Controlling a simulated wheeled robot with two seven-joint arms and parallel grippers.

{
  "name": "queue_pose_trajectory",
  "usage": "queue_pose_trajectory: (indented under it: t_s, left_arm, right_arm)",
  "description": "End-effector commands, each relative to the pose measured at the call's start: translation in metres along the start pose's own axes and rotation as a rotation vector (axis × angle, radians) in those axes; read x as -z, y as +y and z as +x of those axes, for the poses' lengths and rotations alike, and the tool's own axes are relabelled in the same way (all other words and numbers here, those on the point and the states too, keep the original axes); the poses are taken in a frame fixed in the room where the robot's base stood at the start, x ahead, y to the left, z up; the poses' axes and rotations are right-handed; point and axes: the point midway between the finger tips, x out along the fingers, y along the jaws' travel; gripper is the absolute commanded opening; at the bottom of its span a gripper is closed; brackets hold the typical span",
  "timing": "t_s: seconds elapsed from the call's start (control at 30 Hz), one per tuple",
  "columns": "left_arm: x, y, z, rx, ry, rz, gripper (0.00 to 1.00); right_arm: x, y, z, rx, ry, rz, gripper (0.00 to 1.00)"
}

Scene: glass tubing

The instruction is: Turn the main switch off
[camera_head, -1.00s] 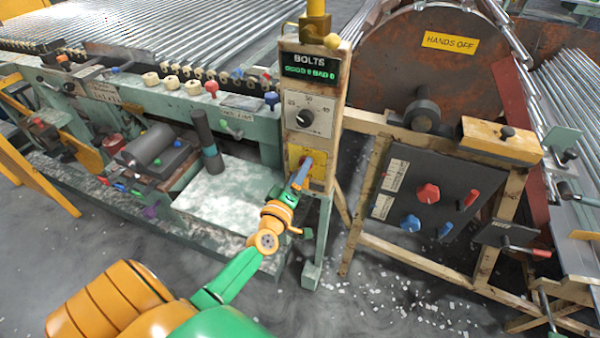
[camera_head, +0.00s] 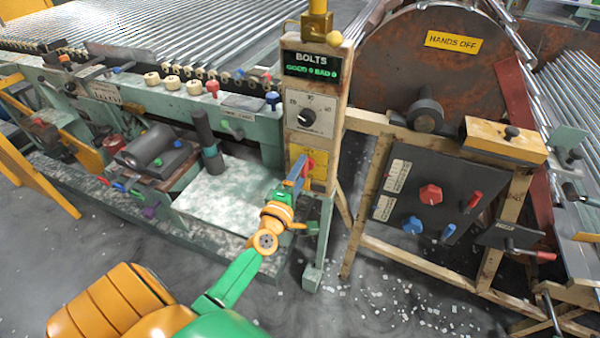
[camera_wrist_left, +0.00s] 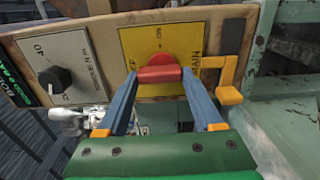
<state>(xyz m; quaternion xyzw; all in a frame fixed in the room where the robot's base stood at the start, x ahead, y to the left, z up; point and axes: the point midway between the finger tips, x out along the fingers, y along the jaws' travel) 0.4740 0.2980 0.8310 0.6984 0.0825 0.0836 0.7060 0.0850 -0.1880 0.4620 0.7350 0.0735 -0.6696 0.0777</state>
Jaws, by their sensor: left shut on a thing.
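The main switch is a red knob with a bar-shaped handle (camera_wrist_left: 160,74) on a yellow plate (camera_wrist_left: 207,40) with dark lettering. In the left wrist view the handle lies about level across the picture. In the head view the yellow plate (camera_head: 318,183) is low on the post, and only a bit of the red knob (camera_head: 311,163) shows behind the fingers. My left gripper (camera_wrist_left: 159,76) has one blue-grey finger at each end of the red handle and is shut on it. The gripper (camera_head: 303,166) also shows in the head view. My right gripper is not in view.
Above the switch are a grey dial (camera_head: 307,117) and the BOLTS display (camera_head: 312,67). To the right is a dark panel (camera_head: 425,184) with red and blue knobs, below a large rusty wheel (camera_head: 430,60). A yellow bracket (camera_wrist_left: 229,76) sits close beside the right finger in the wrist view.

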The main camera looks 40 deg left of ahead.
Motion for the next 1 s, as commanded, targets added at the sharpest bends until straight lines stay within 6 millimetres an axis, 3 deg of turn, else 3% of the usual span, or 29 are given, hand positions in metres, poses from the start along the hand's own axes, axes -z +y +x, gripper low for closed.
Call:
queue_pose_trajectory:
  t_s: [0.37, 0.4, 0.5, 0.8, 1.0]
  left_arm:
    - [0.0, 0.002, 0.001, -0.004, 0.001, -0.008, 0.12]
    - [0.0, 0.002, 0.001, -0.004, 0.001, -0.008, 0.75]
    - [0.0, 0.002, 0.001, -0.004, 0.0, -0.007, 0.97]
    - [0.0, 0.0, -0.003, 0.0, 0.0, -0.005, 0.97]
    - [0.0, -0.001, -0.044, 0.001, 0.0, -0.005, 0.97]
  right_arm:
    - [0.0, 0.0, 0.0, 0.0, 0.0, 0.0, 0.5]
    - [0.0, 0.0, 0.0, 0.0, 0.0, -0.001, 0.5]
    - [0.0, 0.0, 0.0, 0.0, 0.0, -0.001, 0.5]
    - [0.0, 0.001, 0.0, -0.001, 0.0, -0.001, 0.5]
    - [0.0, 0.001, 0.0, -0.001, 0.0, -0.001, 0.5]
